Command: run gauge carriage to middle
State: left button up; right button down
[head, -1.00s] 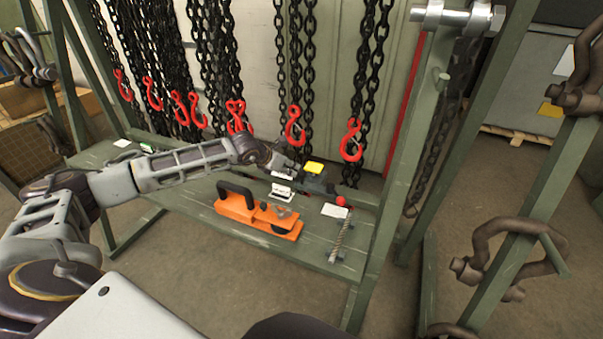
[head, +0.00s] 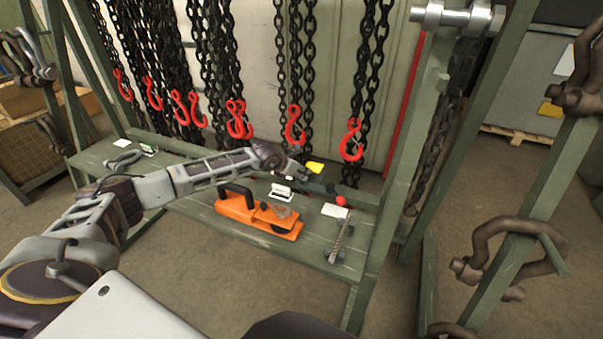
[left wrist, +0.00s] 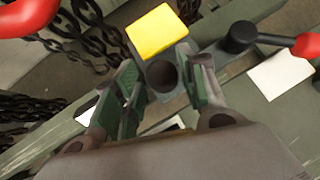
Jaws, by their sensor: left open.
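My left gripper (head: 302,166) reaches over the bench from the left. In the left wrist view its fingers (left wrist: 162,88) are open, one on each side of a dark round post (left wrist: 163,75), with nothing visibly clamped. A yellow block (left wrist: 157,29) sits just beyond the post; it also shows in the head view (head: 315,168). To the right is a black crank hub (left wrist: 238,38) with an arm ending in a red knob (left wrist: 306,45), also seen in the head view (head: 341,201). A small white plate (head: 282,190) stands left of the crank. I cannot tell which part is the gauge carriage.
An orange tool (head: 258,214) lies in front on the green bench (head: 205,208). A threaded rod (head: 340,240) and a white card (head: 334,211) lie to the right. Chains with red hooks (head: 294,126) hang behind, close to my gripper. A green post (head: 395,190) bounds the right side.

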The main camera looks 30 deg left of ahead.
pick_arm(q)
jog(key=shift+x, duration=0.9)
grip_shut()
